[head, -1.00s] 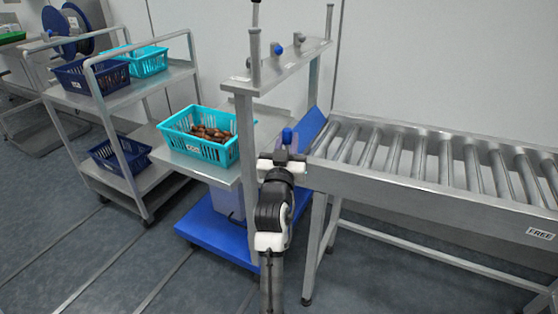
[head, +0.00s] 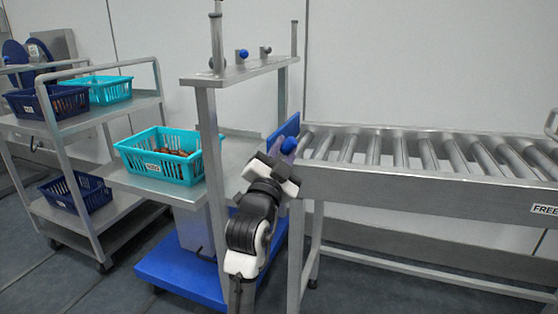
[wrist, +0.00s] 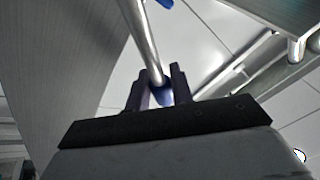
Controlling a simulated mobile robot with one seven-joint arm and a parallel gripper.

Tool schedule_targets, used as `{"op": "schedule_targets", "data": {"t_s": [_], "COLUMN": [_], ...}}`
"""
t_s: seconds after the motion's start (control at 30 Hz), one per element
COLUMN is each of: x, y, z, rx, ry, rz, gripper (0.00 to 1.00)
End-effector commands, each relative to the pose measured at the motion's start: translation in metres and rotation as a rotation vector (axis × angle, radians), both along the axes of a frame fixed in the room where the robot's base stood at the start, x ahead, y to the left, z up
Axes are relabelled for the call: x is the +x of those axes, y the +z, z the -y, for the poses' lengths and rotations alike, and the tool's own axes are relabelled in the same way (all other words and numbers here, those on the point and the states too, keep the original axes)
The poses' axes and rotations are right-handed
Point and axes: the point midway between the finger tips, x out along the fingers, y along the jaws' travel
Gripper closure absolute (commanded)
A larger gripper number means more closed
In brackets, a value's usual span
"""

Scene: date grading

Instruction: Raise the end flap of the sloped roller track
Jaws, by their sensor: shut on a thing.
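The sloped roller track (head: 400,180) runs off to the right in the head view. Its blue end flap (head: 283,130) stands at the left end, tilted, with its upper edge above the rollers. My gripper (head: 286,158) is at the flap, at a blue knob (head: 288,146). In the wrist view, my gripper (wrist: 163,88) has its dark fingers closed on the blue knob (wrist: 163,97) at the end of a metal rod (wrist: 143,40). My arm hides the lower part of the flap.
A metal stand (head: 207,140) with a top shelf rises just left of my arm, holding a turquoise crate (head: 160,165) of dates. A cart (head: 82,112) with several crates stands further left. A "FREE" label (head: 544,210) is on the track's side.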

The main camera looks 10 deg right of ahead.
Motion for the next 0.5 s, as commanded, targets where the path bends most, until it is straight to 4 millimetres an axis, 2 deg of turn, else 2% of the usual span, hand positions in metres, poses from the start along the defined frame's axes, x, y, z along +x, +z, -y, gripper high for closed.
{"op": "schedule_targets", "data": {"t_s": [0.5], "x": [-0.0009], "y": [-0.0024], "z": [0.0028], "rx": [0.031], "ry": [-0.001], "rz": [0.015], "gripper": [1.00]}}
